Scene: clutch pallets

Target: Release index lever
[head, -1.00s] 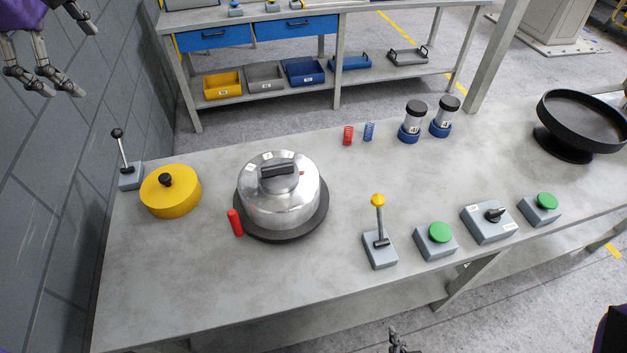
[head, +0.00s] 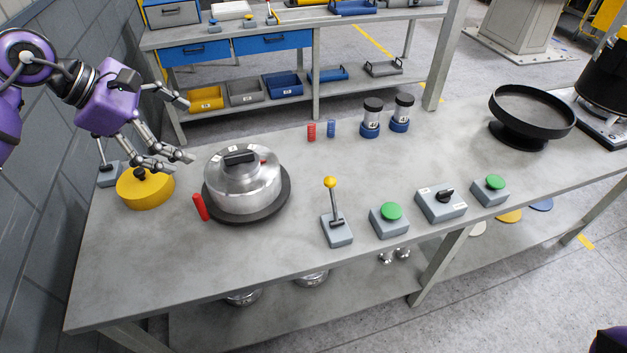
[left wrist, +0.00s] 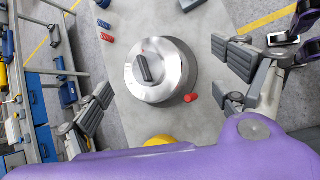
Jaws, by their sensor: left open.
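Which part is the index lever is not marked. A grey box (head: 109,174) at the table's left end carries a thin lever, its top partly hidden by my arm. A yellow-knobbed lever (head: 332,203) stands upright on a grey box at the front. A short red handle (head: 200,207) sits beside the domed metal housing (head: 243,188); it also shows in the left wrist view (left wrist: 191,97). My left gripper (head: 184,130) is open and empty, fingers spread above the yellow round cover (head: 146,192) and left of the housing. My right gripper is out of view.
Green push buttons (head: 391,212) and a rotary switch (head: 445,198) line the front edge. Red and blue springs (head: 311,132), two jars (head: 372,112) and a black dish (head: 532,112) stand farther back. A wall rises at left. The table's front left is clear.

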